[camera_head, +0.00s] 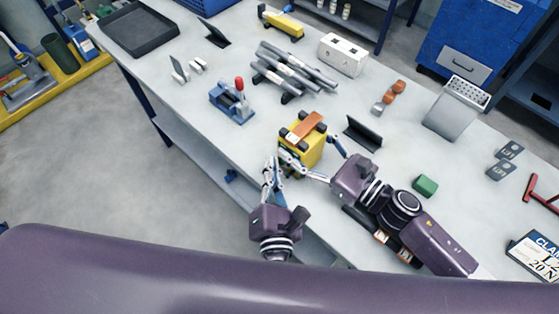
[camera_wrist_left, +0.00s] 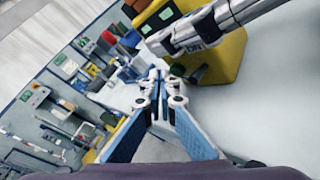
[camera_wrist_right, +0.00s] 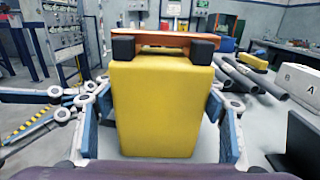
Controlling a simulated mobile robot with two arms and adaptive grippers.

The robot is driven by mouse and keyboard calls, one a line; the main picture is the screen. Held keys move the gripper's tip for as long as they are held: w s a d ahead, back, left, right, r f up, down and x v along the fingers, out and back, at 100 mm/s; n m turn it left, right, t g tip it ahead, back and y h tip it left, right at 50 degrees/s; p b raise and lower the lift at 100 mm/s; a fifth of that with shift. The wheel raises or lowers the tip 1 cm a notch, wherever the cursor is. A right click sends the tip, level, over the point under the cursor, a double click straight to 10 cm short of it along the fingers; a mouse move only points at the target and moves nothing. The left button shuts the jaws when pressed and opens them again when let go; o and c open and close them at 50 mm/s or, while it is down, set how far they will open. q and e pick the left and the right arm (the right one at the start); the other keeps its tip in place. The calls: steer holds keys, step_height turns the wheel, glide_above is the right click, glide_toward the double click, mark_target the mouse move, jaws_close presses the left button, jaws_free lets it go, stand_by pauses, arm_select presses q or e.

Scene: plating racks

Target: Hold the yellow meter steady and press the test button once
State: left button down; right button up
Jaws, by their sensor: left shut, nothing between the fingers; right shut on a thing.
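The yellow meter (camera_head: 315,152) stands upright near the front edge of the table, with an orange bar and black corner blocks on top. My right gripper (camera_wrist_right: 160,125) is shut on it, one finger at each side of its yellow back (camera_wrist_right: 155,100). My left gripper (camera_head: 272,170) is shut and empty, just left of the meter. In the left wrist view its fingertips (camera_wrist_left: 157,76) meet just beside the meter's yellow body (camera_wrist_left: 228,62). A small green patch (camera_wrist_left: 146,30) shows on the meter's face there. I cannot make out the test button.
A blue device with a red knob (camera_head: 232,102) stands left of the meter. A dark angled stand (camera_head: 363,134) and a green block (camera_head: 425,186) lie to the right. Grey tubes (camera_head: 292,70) and a white box (camera_head: 342,54) are behind.

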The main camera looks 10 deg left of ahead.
arm_select(q)
steer(key=shift+s+d, duration=0.2)
steer(key=shift+s, duration=0.45)
steer(key=shift+s+a, duration=0.75)
steer(key=shift+s, duration=0.25)
steer(key=shift+s+a, duration=0.75)
steer(key=shift+s, duration=0.25)
steer(key=f+h, duration=0.1)
steer(key=a+f+g+h, duration=0.1)
steer(key=f, duration=0.1)
steer(key=s+f+h, duration=0.1)
steer(key=f, duration=0.1)
steer(key=shift+a+f+g, duration=0.2)
steer(key=shift+a+g, duration=0.15)
steer(key=shift+g, duration=0.05)
steer(key=s+a+r+h, duration=0.1)
steer(key=s+r+h, duration=0.5)
steer(key=h, duration=0.1)
steer(key=shift+s+a+r+h, duration=0.35)
steer(key=shift+h, duration=0.05)
